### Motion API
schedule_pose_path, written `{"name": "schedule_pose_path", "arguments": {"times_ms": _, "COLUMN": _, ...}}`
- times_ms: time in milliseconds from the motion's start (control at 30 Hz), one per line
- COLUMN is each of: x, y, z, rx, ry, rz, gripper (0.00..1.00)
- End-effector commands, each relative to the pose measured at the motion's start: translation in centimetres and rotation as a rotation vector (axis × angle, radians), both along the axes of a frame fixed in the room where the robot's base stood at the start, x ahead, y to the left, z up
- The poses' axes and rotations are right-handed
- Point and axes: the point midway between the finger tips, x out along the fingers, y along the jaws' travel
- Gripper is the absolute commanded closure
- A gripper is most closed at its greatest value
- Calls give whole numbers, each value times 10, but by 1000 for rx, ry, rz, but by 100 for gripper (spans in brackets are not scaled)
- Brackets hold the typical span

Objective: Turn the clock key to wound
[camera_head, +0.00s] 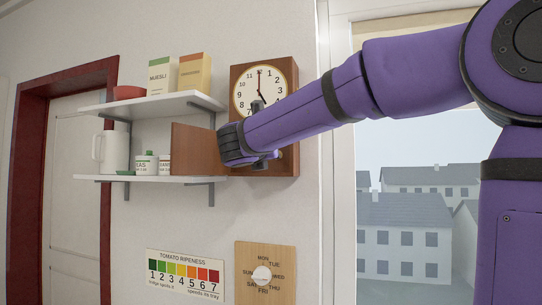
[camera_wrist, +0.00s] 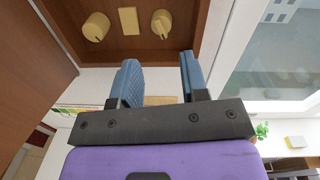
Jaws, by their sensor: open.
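The wooden clock (camera_head: 288,163) hangs on the wall right of the shelves, its white dial (camera_head: 280,80) partly behind my arm. Its brown door (camera_head: 190,148) stands open to the left and also fills the left of the wrist view (camera_wrist: 35,65). Inside the case, the wrist view shows a round brass-coloured knob (camera_wrist: 96,27), a small plate (camera_wrist: 129,20) and a second knob with a raised ridge (camera_wrist: 162,24). I cannot tell which is the clock key. My gripper (camera_wrist: 159,62) is open and empty, its blue fingers apart from the knobs, below the right one in the picture.
Below are a tomato ripeness chart (camera_head: 184,276) and a weekday dial board (camera_head: 282,289). A window (camera_head: 405,215) lies to the right.

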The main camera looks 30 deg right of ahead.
Motion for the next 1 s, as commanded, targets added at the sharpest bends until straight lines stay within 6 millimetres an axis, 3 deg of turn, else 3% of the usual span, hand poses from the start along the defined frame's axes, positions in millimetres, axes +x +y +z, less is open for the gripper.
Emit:
{"name": "schedule_pose_path", "arguments": {"times_ms": 400, "x": 45, "y": -53, "z": -1, "rx": 3, "ry": 0, "rz": -2, "gripper": 59}}
{"name": "schedule_pose_path", "arguments": {"times_ms": 600, "x": 54, "y": -64, "z": -1, "rx": 4, "ry": -1, "rz": -2, "gripper": 59}}
{"name": "schedule_pose_path", "arguments": {"times_ms": 900, "x": 56, "y": -66, "z": -1, "rx": 3, "ry": -1, "rz": 0, "gripper": 59}}
{"name": "schedule_pose_path", "arguments": {"times_ms": 933, "x": 56, "y": -66, "z": -1, "rx": 3, "ry": -1, "rz": 0, "gripper": 62}}
{"name": "schedule_pose_path", "arguments": {"times_ms": 1000, "x": 56, "y": -66, "z": -1, "rx": 3, "ry": -1, "rz": -1, "gripper": 78}}
